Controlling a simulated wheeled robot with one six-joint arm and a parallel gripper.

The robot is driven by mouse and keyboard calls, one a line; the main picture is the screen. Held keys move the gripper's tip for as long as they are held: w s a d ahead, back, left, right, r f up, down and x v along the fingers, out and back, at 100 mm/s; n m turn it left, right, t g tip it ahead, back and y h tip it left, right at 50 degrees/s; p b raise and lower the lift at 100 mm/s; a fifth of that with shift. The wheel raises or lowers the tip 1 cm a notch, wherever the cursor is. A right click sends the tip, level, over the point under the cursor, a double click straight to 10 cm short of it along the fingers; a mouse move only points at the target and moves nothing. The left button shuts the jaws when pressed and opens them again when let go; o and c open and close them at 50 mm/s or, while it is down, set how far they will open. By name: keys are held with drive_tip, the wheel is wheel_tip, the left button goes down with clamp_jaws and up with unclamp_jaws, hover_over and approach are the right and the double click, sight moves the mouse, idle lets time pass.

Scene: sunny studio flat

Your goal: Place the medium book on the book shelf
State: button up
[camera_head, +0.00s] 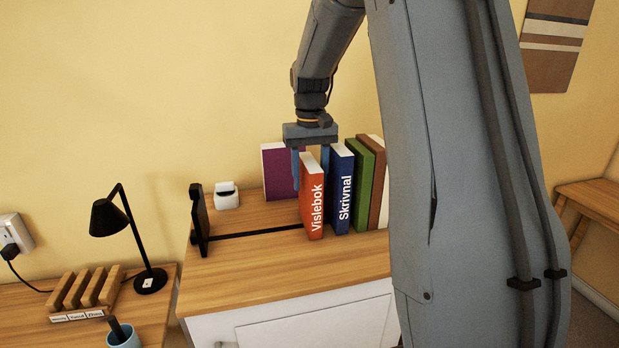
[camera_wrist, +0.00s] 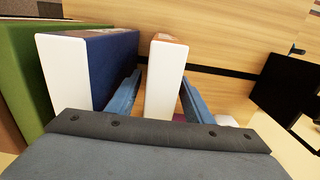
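An orange book labelled "Vislebok" (camera_head: 313,205) stands upright on the wooden cabinet top, at the left end of the book row. A blue book labelled "Skrivnal" (camera_head: 341,190) stands to its right. My gripper (camera_head: 310,168) is above the orange book with its fingers reaching down on either side. In the wrist view, the orange book's white page edge (camera_wrist: 164,80) lies between the two blue fingers (camera_wrist: 158,100). A gap shows on its left; the right finger is close to it. The book shelf is a black rail (camera_head: 255,233) with a black end plate (camera_head: 199,218).
A green book (camera_head: 364,185) and a brown one (camera_head: 378,180) stand right of the blue book. A purple book (camera_head: 279,172) stands behind, and a white box (camera_head: 226,196) is near the wall. A black lamp (camera_head: 108,217) and wooden rack (camera_head: 86,289) are on the lower left desk.

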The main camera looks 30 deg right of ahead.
wheel_tip(320, 180, up, 12)
drive_tip(key=b, duration=0.4)
drive_tip(key=shift+r+b, duration=0.15)
drive_tip(key=shift+b, duration=0.2)
idle(0.4)
